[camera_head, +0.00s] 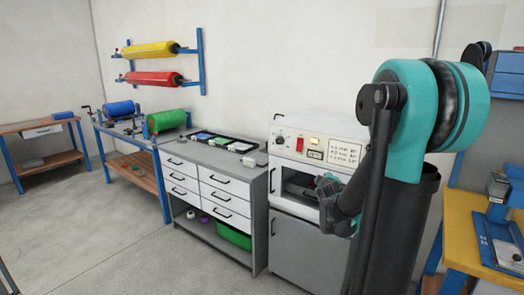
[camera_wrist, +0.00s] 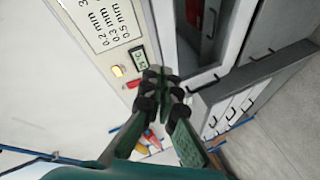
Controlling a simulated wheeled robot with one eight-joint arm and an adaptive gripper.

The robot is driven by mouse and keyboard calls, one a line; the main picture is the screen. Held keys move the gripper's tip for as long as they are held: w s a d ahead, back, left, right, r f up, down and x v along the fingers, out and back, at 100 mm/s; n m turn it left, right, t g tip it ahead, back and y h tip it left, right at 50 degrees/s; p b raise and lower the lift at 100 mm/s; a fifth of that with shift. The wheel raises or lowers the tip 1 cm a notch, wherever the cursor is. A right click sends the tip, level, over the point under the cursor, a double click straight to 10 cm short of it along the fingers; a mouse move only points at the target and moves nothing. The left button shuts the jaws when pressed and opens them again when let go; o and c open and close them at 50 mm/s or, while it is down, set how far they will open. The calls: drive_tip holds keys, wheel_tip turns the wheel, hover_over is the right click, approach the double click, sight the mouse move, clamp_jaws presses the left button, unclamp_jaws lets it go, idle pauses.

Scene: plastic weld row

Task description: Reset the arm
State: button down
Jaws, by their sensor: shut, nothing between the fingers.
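My gripper (camera_wrist: 162,74) shows in the wrist view with its two green and black fingers drawn together and nothing between them. It is close to the front of the white machine (camera_wrist: 168,30), which has a printed label, an orange light and a small display. In the head view my teal and dark grey arm stands at the right and bends down in front of the same machine (camera_head: 290,143). The arm's far end is beside the machine's dark opening (camera_head: 296,184). The fingers are too small to make out clearly there, and the arm covers the machine's right part.
A grey drawer cabinet (camera_head: 196,190) with trays on top stands left of the machine. Rollers in yellow (camera_head: 150,50) and red (camera_head: 152,78) hang on the wall. A yellow-topped bench (camera_head: 462,235) stands at the right. The floor (camera_head: 120,240) at front left is clear.

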drive_tip(key=s+a+f+m+g+y, duration=0.1)
drive_tip(key=s+f, duration=0.4)
drive_tip(key=s, duration=0.5)
drive_tip(key=s+a+f+m+g+y, duration=0.1)
drive_tip(key=s+a+f+m+g, duration=0.2)
drive_tip(key=s, duration=0.8)
drive_tip(key=s+a+f+m+g, duration=0.2)
drive_tip(key=s+f+m+g, duration=0.3)
drive_tip(key=s+f, duration=0.3)
drive_tip(key=s+g, duration=0.1)
drive_tip(key=s, duration=0.2)
drive_tip(key=shift+f+m+g+y, duration=0.3)
drive_tip(key=shift+f+m+y, duration=0.1)
